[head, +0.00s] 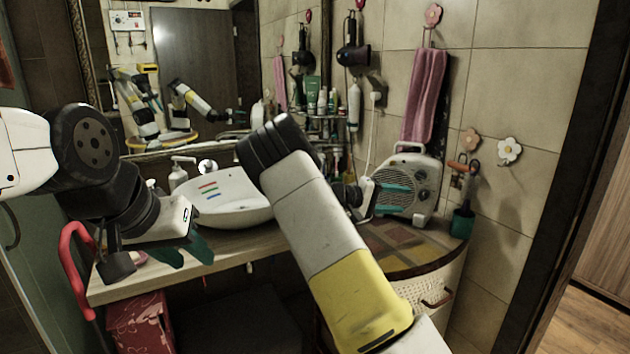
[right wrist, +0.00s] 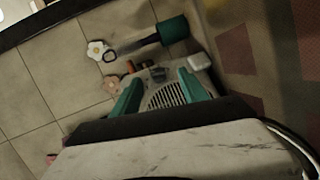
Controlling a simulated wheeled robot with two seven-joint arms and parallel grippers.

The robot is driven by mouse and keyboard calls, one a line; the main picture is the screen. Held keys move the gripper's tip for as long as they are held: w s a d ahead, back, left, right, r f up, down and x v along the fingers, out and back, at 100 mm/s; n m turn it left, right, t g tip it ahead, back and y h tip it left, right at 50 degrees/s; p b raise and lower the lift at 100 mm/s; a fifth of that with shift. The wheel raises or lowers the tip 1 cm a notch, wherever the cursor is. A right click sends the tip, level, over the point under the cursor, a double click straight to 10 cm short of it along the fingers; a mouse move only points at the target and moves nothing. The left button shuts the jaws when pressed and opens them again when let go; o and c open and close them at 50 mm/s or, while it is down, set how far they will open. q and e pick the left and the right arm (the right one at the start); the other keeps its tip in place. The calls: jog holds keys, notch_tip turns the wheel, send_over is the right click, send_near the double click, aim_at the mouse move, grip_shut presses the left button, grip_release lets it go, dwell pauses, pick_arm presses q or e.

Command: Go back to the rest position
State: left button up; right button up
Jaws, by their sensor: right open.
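My left gripper (head: 185,254) is at the left in the head view, above the front edge of the counter. Its teal fingers stand apart and nothing shows between them. My right arm reaches across the middle of the head view. My right gripper (head: 381,199), partly behind that arm, is in front of the fan heater (head: 412,183). In the right wrist view its teal fingers (right wrist: 160,88) are spread and empty, with the heater's grille (right wrist: 166,96) behind the gap. I cannot tell how far the fingers are from the heater.
A pink towel (head: 425,95) and hair dryer (head: 353,52) hang on the wall.

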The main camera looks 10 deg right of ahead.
jog(key=s+a+f+m+g+y, duration=0.1)
jog(key=s+f+m+g+y, duration=0.1)
jog(key=s+y, duration=0.85)
jog(key=s+a+r+n+t+y, duration=0.1)
jog(key=s+a+r+t+y, duration=0.2)
jog(key=s+a+r, duration=0.3)
jog(key=s+a+r+n+t+y, duration=0.1)
jog(key=s+a+r+t+y, duration=0.2)
jog(key=s+a, duration=0.9)
jog(key=s+r+y, duration=0.1)
jog(key=s+r, duration=0.2)
jog(key=s, duration=0.3)
jog(key=shift+a+n, duration=0.25)
jog(key=shift+n, duration=0.05)
